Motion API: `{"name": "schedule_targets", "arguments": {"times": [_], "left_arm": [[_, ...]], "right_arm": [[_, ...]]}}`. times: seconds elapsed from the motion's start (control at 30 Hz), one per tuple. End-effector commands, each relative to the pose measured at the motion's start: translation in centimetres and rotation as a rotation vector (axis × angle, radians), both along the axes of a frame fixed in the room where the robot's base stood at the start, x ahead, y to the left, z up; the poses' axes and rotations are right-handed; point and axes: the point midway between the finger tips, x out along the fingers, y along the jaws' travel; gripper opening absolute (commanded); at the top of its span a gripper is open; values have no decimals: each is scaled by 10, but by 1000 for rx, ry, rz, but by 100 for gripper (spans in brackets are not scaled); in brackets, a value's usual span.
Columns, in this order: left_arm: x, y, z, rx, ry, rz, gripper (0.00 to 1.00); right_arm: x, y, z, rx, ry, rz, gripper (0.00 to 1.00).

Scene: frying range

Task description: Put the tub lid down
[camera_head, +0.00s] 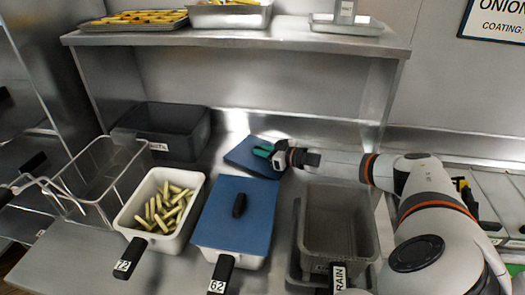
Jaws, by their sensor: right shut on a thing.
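A blue tub lid (240,157) is behind the middle tub, slightly right of it. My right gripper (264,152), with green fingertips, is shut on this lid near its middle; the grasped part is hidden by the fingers. I cannot tell whether the lid touches the counter. A second blue lid (250,232) with a black knob covers the white tub labelled 62 (240,262). The white tub labelled 72 (133,208), to its left, is open and holds cut yellow-green sticks (167,208). My left gripper is not in view.
A grey bin labelled DRAIN (342,262) stands right of tub 62, near my right arm. A dark bin (180,148) stands behind tub 72. A wire basket (90,185) is at left. A shelf (290,36) with trays overhangs the steel counter.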

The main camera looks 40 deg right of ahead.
Motion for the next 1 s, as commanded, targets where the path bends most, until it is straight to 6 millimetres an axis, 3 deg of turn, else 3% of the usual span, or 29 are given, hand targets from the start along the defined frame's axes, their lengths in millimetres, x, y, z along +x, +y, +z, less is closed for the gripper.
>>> {"name": "schedule_targets", "arguments": {"times": [0.27, 0.3, 0.4, 0.73, 1.0], "left_arm": [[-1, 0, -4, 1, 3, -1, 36], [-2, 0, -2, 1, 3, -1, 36], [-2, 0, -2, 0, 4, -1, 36], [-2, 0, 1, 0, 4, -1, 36], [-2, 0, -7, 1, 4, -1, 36]], "right_arm": [[0, 0, -4, 1, 0, 0, 0], [0, 0, -2, 1, 0, 0, 24], [0, 0, -2, 1, 0, 1, 40], [0, 0, 3, 0, -1, 0, 40], [-33, -10, 5, -1, 4, 0, 40]]}}
